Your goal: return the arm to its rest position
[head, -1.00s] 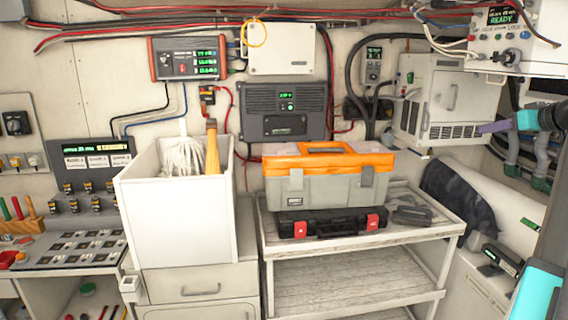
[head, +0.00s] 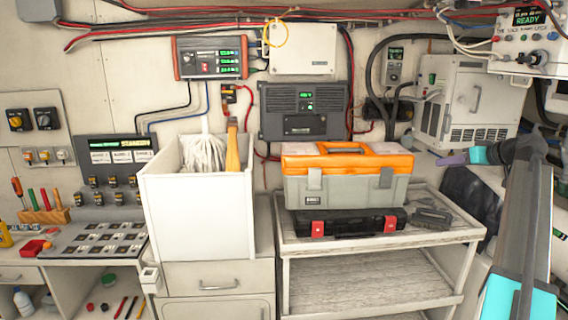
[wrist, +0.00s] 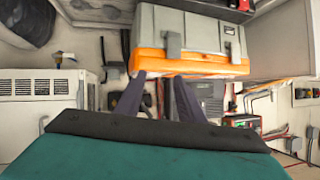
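My arm (head: 525,210) reaches up along the right side of the head view, its forearm bent towards the left near the top. My gripper (head: 447,160) is at its end, right of the orange-and-grey toolbox (head: 348,190) and in front of the white cabinet unit. In the wrist view, which looks upside down, the two dark fingers of my gripper (wrist: 158,84) stand apart with nothing between them. The toolbox (wrist: 190,35) shows beyond the fingertips there.
The toolbox sits on a black case (head: 345,223) on a shelf table (head: 400,244). A white bin (head: 205,215) with a mop head stands left of it. A white vented unit (head: 468,100) hangs on the wall near my gripper. Cables run along the top.

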